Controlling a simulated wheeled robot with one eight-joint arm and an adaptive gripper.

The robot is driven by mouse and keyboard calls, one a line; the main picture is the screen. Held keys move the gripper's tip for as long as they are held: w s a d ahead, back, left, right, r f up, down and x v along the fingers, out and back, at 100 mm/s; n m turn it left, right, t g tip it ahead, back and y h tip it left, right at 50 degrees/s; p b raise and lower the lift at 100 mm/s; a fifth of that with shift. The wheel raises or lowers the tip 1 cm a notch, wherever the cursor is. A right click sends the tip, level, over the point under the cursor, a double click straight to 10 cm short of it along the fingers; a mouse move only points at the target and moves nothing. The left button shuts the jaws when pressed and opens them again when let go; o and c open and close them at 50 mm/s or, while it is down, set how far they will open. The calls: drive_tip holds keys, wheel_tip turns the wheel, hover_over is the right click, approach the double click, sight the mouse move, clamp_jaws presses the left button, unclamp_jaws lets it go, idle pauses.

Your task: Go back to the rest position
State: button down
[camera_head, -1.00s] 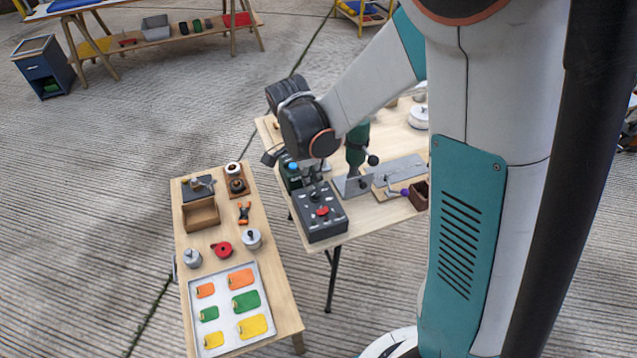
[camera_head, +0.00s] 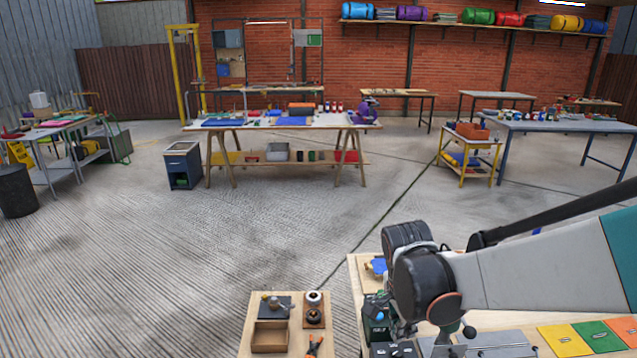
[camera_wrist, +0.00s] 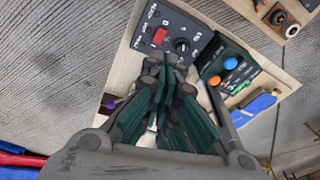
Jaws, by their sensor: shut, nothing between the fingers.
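My gripper (camera_head: 398,330) hangs below the black wrist joint, above the left end of the wooden worktable (camera_head: 352,285) in the head view. In the wrist view my gripper (camera_wrist: 165,68) has its dark green fingers together, with nothing held. Beyond the fingertips is a black control box (camera_wrist: 196,42) with a red switch and a knob. Beside it is a dark green case (camera_wrist: 222,57) with a blue and an orange cap on or near it. In the head view the control box (camera_head: 380,350) is mostly cut off at the bottom edge.
A low side table (camera_head: 246,325) stands left of the worktable, bearing a wooden box (camera_head: 270,337). A blue cabinet (camera_head: 183,165) and a long trestle table (camera_head: 250,128) stand further back. Open floor (camera_head: 200,230) lies between.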

drive_tip(key=s+r+n+t+y, duration=0.1)
drive_tip(key=s+r+n+t, duration=0.5)
drive_tip(key=s+r+n, duration=0.5)
drive_tip(key=shift+s+d+r+n, duration=0.2)
drive_tip(key=shift+s+d+n, duration=0.25)
drive_tip(key=shift+s+n, duration=1.4)
drive_tip(key=shift+w+n, duration=0.25)
drive_tip(key=shift+w, duration=0.05)
